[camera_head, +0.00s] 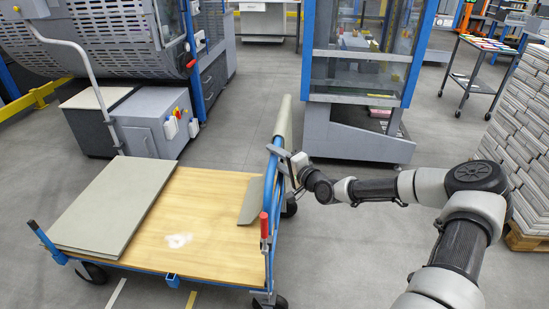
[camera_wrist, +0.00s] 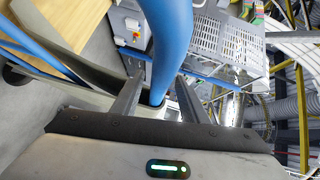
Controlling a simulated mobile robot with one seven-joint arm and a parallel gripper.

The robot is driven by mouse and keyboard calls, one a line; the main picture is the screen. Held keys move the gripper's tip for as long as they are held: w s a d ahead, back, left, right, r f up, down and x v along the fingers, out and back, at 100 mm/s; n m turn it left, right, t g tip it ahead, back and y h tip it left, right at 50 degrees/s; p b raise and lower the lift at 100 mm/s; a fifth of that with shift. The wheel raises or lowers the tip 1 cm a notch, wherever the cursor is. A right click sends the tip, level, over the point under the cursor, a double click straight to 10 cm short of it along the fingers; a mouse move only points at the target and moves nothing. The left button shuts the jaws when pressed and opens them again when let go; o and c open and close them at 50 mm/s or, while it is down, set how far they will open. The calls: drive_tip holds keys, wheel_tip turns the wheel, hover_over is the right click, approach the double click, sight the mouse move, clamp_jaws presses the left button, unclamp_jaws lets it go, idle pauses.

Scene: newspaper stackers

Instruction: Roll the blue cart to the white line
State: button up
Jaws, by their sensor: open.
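The blue cart (camera_head: 205,205) stands left of my arm in the head view, with a wooden deck, blue frame and dark wheels. Its blue handle frame rises at the deck's right end. My gripper (camera_head: 293,164) is at this handle frame. In the wrist view my open gripper (camera_wrist: 158,88) has a blue tube (camera_wrist: 167,50) of the handle between its two fingers; whether they touch it cannot be told. A short white line (camera_head: 115,294) shows on the floor at the cart's near side, cut off by the frame edge.
A grey-green board (camera_head: 115,205) lies on the deck's left part. A glass-sided machine (camera_head: 360,75) stands behind the handle, and a grey box (camera_head: 155,120) behind the cart. Paper stacks (camera_head: 522,135) on a pallet stand right. A yellowish strip (camera_head: 191,299) marks the near floor.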

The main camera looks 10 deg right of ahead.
drive_tip(key=shift+w+a, duration=0.2)
drive_tip(key=shift+w, duration=0.15)
clamp_jaws()
drive_tip(key=shift+a, duration=0.1)
